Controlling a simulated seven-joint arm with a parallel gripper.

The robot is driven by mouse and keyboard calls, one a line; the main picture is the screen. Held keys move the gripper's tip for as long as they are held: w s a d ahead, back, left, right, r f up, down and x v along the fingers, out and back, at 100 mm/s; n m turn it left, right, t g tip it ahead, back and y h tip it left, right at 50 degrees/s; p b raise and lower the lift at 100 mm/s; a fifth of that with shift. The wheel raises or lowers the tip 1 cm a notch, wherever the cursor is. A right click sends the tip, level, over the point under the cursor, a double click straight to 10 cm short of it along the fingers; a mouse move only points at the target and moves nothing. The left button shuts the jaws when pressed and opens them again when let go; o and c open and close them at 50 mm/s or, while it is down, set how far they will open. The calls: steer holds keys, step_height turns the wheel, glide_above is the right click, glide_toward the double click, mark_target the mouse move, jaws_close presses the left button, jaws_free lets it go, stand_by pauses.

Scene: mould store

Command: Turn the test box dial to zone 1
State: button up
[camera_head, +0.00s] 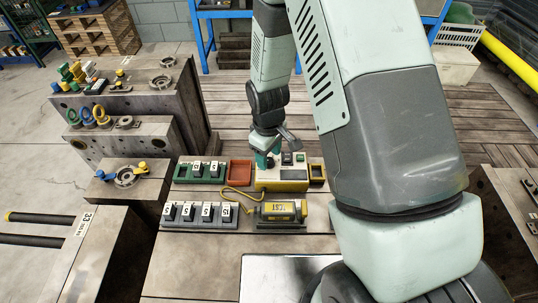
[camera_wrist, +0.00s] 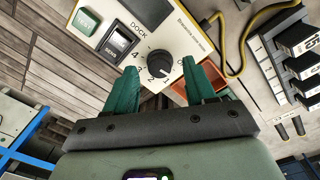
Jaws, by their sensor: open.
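The test box (camera_head: 283,185) is a cream case with a yellow lower edge on the slatted table. A pale mark on the dial seems to face the low numbers; I cannot tell exactly which. My gripper (camera_wrist: 160,68) is open, its teal fingers either side of the dial in the picture, with nothing between them gripped. In the head view my gripper (camera_head: 265,159) hangs over the box's left part.
A green tray (camera_head: 182,171) of numbered black blocks and a red tray (camera_head: 240,171) stand left of the box. In front are a grey rack (camera_head: 172,223) of numbered blocks and a yellow TEST unit (camera_head: 278,211). A yellow cable (camera_head: 236,191) curls beside the box.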

steer(key=shift+f, duration=0.5)
steer(key=shift+c, duration=0.2)
jaws_close()
steer(key=shift+m, duration=0.3)
steer(key=m, duration=0.3)
steer(key=shift+m, duration=2)
steer(key=shift+s, duration=0.1)
